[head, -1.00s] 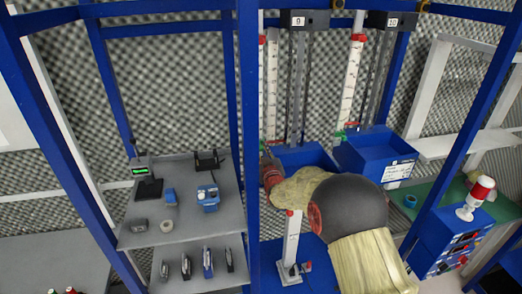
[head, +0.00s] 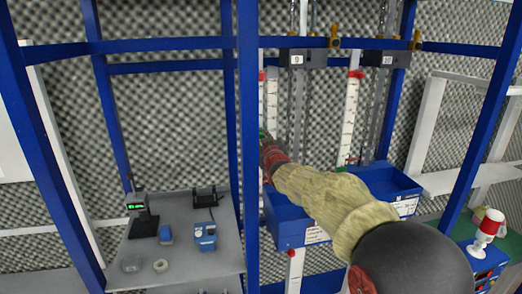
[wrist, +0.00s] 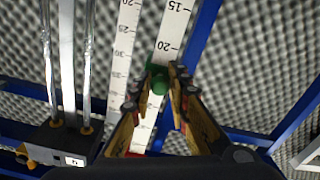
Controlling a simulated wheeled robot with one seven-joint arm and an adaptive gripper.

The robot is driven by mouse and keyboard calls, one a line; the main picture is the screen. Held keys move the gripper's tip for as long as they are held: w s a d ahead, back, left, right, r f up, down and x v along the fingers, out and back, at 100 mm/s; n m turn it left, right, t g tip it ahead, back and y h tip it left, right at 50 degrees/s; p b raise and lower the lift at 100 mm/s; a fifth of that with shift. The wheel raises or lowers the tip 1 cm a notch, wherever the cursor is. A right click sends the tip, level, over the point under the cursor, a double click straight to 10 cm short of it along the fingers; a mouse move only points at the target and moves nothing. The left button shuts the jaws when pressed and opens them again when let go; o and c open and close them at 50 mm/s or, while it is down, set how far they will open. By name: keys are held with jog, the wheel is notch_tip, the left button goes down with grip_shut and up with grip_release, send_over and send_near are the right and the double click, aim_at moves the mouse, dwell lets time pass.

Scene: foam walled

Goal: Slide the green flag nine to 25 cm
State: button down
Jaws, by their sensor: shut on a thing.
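My gripper (wrist: 160,78) is shut on the green flag (wrist: 158,84) in the wrist view. The flag sits on a white ruled scale (wrist: 174,24), past the printed 20 on the side away from the 15; the marks beside it are partly hidden by the flag and fingers. In the head view my gripper (head: 266,146) is at the left scale of station nine (head: 297,59), and a bit of green (head: 262,133) shows at its tips. My forearm hides part of the view below it.
A second scale (wrist: 125,40) stands close beside the gripper. Blue posts (head: 248,120) flank the bay, and a blue bin (head: 290,228) sits below. Station ten (head: 387,59) is to the right. A grey shelf (head: 180,260) with small devices is at left.

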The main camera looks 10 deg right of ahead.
jog(key=shift+r, duration=0.35)
jog(key=c, duration=2)
grip_release()
jog(key=shift+c, duration=0.2)
jog(key=o, duration=0.4)
jog(key=shift+f, duration=0.1)
jog(key=s, duration=1.2)
jog(key=shift+f, duration=0.1)
